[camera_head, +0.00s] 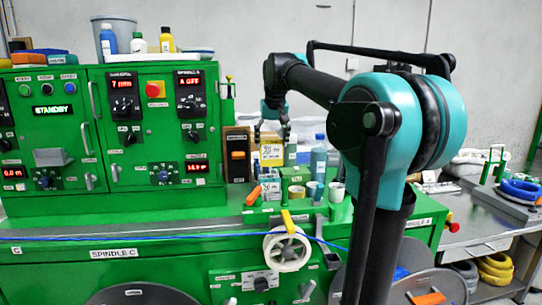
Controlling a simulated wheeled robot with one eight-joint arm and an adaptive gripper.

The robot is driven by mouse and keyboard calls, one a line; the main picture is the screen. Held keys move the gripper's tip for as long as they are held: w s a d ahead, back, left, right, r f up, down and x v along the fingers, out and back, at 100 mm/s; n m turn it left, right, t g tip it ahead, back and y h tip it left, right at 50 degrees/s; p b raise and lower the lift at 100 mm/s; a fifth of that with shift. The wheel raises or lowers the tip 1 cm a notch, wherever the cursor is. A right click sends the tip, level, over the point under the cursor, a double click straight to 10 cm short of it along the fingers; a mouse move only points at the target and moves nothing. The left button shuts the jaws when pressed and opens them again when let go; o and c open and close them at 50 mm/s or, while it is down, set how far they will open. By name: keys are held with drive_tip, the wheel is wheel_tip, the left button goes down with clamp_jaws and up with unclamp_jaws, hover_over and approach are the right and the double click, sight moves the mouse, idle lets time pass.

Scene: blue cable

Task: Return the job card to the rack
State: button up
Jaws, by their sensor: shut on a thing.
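My gripper (272,133) points down above the green console, its dark fingers in front of the small items on the console top. Between its fingers is a yellow-and-white labelled piece (271,151) with dark figures, and my gripper appears shut on it. The piece is small here, and I cannot tell for sure whether it is the job card or a box behind the fingers. I cannot clearly make out a card rack among the crowded items below and beside my gripper.
A dark brown box (236,165) stands left of my gripper; a blue bottle (318,160) and cups stand right. A second labelled box (270,189) sits below. Green control panels (150,150) rise at left.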

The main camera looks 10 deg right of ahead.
drive_tip(key=shift+f, duration=4.75)
drive_tip(key=shift+s+f, duration=0.1)
drive_tip(key=shift+f, duration=0.3)
drive_tip(key=shift+r, duration=0.1)
